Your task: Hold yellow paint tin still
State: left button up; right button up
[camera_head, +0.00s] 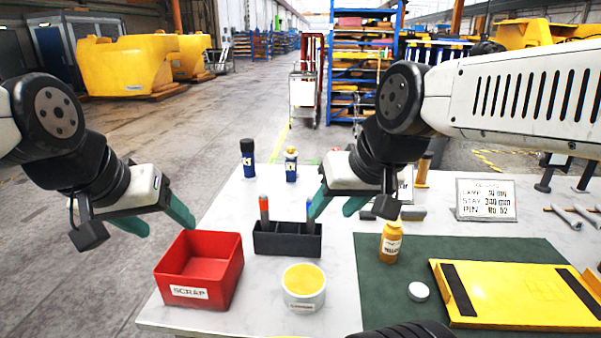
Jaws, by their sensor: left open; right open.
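The yellow paint tin (304,299) is a short white tub with a label and yellow paint showing at its open top. It stands upright at the front of the white table, right of the red bin. My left gripper (168,222) is open and empty, above and behind the red bin, up and left of the tin. My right gripper (332,207) is open and empty, above the black holder's right end, behind the tin. Neither gripper touches the tin.
A red SCRAP bin (172,292) stands left of the tin. A black holder (287,244) with pens stands behind it. On the green mat (379,296) are an amber bottle (390,243), a white cap (418,291) and a yellow plate (510,290).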

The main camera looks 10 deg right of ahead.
aim_at(391, 239)
jog(key=z, duration=1.25)
